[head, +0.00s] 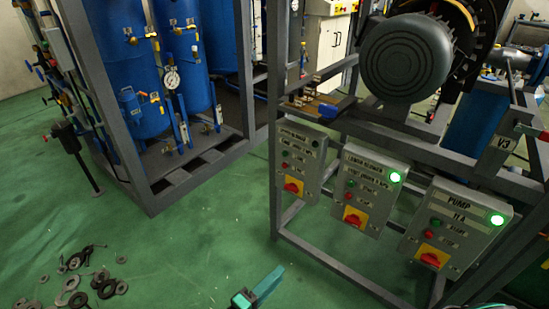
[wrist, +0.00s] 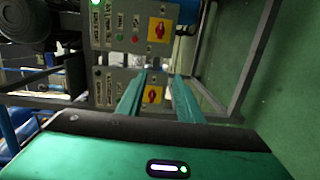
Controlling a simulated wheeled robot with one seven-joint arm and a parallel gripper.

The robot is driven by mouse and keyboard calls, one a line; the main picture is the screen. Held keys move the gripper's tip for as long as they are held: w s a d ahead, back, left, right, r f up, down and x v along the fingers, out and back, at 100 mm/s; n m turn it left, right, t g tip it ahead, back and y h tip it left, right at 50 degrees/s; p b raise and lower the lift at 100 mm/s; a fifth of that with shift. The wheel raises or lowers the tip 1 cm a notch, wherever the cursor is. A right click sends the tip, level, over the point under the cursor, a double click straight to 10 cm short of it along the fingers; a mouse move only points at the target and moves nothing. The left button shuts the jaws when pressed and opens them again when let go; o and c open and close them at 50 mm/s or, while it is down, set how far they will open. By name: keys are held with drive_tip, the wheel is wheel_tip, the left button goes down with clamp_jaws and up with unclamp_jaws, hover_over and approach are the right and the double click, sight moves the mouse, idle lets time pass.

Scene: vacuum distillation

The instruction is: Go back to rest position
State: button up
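My gripper shows in the wrist view (wrist: 160,79) as two teal fingers standing apart with nothing between them. In the head view one teal finger (head: 265,287) shows at the bottom edge, in front of and below the control boxes. Three grey boxes hang on a frame: a left box (head: 312,145), a middle box (head: 378,172) and a right box marked PUMP (head: 482,205). Each has a red-and-yellow rotary switch. Green lamps glow on the middle and right boxes. The wrist view shows two boxes beyond the fingertips, apparently without contact.
A grey metal frame (head: 275,185) carries the boxes and a large motor (head: 405,58). Blue tanks (head: 120,60) stand in another frame at the left. Loose black and grey rings (head: 75,285) lie on the green floor at lower left. The floor between (head: 190,240) is clear.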

drive_tip(key=w+d+r+m+g, duration=0.6)
drive_tip(key=w+d+r+g, duration=0.25)
drive_tip(key=d+r, duration=0.25)
drive_tip(key=d+r+m+g+y, duration=0.35)
drive_tip(key=d+r+g, duration=0.25)
drive_tip(key=d+r, duration=0.55)
drive_tip(key=s+d+r+m+g+y, duration=0.1)
drive_tip(key=s+d+r+m+y, duration=0.2)
drive_tip(key=d, duration=0.4)
drive_tip(key=s+d+r+m+y, duration=0.1)
drive_tip(key=s+d+r+y, duration=0.1)
drive_tip(key=s+d+r, duration=0.45)
drive_tip(key=s+d+r+m+t+y, duration=0.1)
drive_tip(key=s+d, duration=0.1)
drive_tip(key=s, duration=0.4)
drive_tip(key=s+d+r+m+t+y, duration=0.1)
drive_tip(key=s+d+y, duration=0.1)
drive_tip(key=s, duration=0.4)
drive_tip(key=shift+d+r, duration=0.2)
drive_tip(key=shift+d, duration=0.2)
drive_tip(key=shift+t, duration=0.25)
